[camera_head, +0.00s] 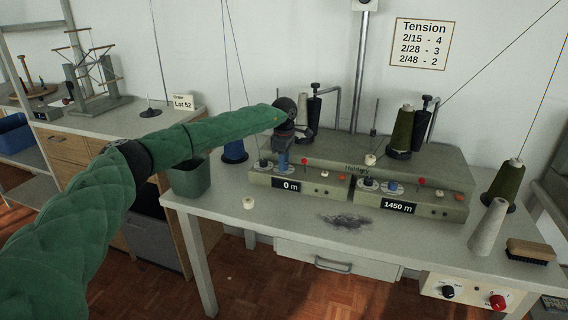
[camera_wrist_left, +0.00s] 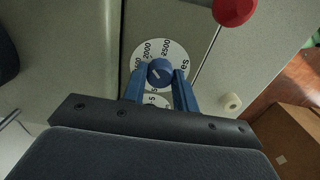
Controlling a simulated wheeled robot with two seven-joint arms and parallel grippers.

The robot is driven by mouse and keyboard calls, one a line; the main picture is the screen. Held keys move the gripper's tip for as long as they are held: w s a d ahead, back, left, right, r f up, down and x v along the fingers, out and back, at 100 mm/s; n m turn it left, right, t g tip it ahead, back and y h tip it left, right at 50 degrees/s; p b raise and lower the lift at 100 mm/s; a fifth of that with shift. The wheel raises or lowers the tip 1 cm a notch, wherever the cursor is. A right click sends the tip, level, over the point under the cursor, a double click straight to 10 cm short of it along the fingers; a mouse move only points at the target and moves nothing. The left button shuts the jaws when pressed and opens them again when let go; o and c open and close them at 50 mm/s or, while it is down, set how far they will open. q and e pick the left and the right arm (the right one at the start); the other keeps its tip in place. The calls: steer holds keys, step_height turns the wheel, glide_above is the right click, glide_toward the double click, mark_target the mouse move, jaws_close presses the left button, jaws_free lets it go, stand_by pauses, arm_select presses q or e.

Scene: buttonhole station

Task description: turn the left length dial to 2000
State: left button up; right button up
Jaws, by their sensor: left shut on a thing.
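The left length dial is a blue knob (camera_wrist_left: 160,71) on a white round scale (camera_wrist_left: 147,52) in the left wrist view. The figures 2000 and 2500 show on the scale; another is partly cut off. A short pale mark shows on the knob, but its exact reading is unclear. My left gripper (camera_wrist_left: 160,82) has its blue fingers on both sides of the knob, shut on it. In the head view my left gripper (camera_head: 283,165) points down onto the left winder unit (camera_head: 262,181) and hides the dial there. Its display (camera_head: 291,185) reads 0 m. My right gripper is not in view.
The right winder unit (camera_head: 440,208) shows 1450 m and stands close beside the left one. A red knob (camera_wrist_left: 235,10) is near my left gripper. A Tension sign (camera_head: 420,44) hangs behind.

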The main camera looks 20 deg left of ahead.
arm_select(q)
steer(key=shift+a, duration=0.1)
steer(key=o, duration=1)
steer(key=shift+c, duration=0.2)
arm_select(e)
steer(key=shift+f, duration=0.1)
arm_select(q)
steer(key=shift+r, duration=0.6)
step_height(320, 180, up, 7)
steer(key=shift+f+b, duration=0.2)
steer(key=shift+b, duration=0.25)
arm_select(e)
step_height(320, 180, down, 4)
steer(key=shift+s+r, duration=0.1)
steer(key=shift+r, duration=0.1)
